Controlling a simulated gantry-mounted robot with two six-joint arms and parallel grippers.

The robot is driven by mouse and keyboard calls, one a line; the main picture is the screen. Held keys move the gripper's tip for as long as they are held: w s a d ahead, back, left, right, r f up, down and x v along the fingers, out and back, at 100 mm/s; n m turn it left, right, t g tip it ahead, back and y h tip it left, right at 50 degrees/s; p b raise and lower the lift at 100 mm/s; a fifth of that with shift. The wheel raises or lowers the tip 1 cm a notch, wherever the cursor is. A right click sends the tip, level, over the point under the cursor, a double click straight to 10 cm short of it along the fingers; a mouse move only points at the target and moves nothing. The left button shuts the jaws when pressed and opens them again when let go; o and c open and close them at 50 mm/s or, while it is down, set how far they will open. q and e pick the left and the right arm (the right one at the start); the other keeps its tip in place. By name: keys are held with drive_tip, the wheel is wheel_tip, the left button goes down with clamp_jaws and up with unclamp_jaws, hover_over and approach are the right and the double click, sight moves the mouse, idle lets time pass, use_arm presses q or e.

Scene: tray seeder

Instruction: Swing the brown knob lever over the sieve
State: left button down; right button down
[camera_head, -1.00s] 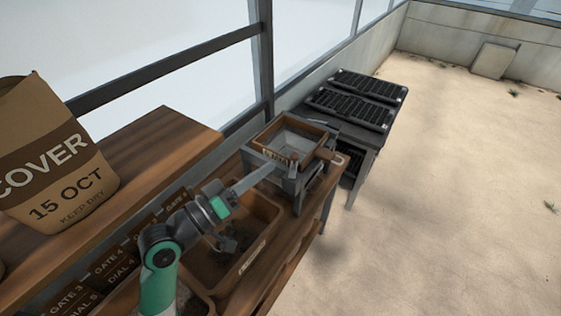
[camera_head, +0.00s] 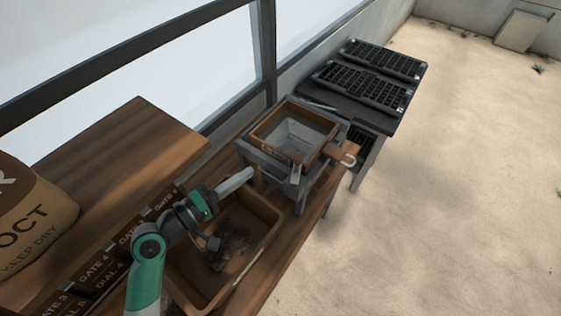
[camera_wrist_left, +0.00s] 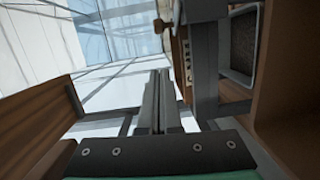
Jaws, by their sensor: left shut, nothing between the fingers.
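The sieve (camera_head: 266,140) is a wooden-framed square box on a grey stand, with a pale inside. A small brown knob (camera_head: 297,160) on a short grey upright shows at its near right corner. What looks like the same knob shows at the top of the left wrist view (camera_wrist_left: 159,25). My left gripper (camera_head: 248,172) is shut and empty. Its long grey fingers lie together, left of the sieve stand and apart from the knob. They also show in the left wrist view (camera_wrist_left: 157,85). My right gripper is not in view.
A wooden bin (camera_head: 268,236) with dark soil lies below my left gripper. A wooden block with a metal hook (camera_head: 341,154) sticks out right of the sieve. Black seed trays (camera_head: 360,88) stand behind. A paper sack (camera_head: 35,215) is at left. Open sandy floor is at right.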

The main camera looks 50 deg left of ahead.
sight(297, 166)
use_arm(q)
drive_tip(key=w+d, duration=0.2)
drive_tip(key=w, duration=0.7)
drive_tip(key=shift+w+d+f, duration=0.2)
drive_tip(key=shift+d+f, duration=0.05)
drive_tip(key=shift+d, duration=0.1)
drive_tip(key=p, duration=0.1)
drive_tip(key=w+p, duration=0.1)
drive_tip(key=p, duration=0.1)
drive_tip(key=shift+w+d, duration=0.3)
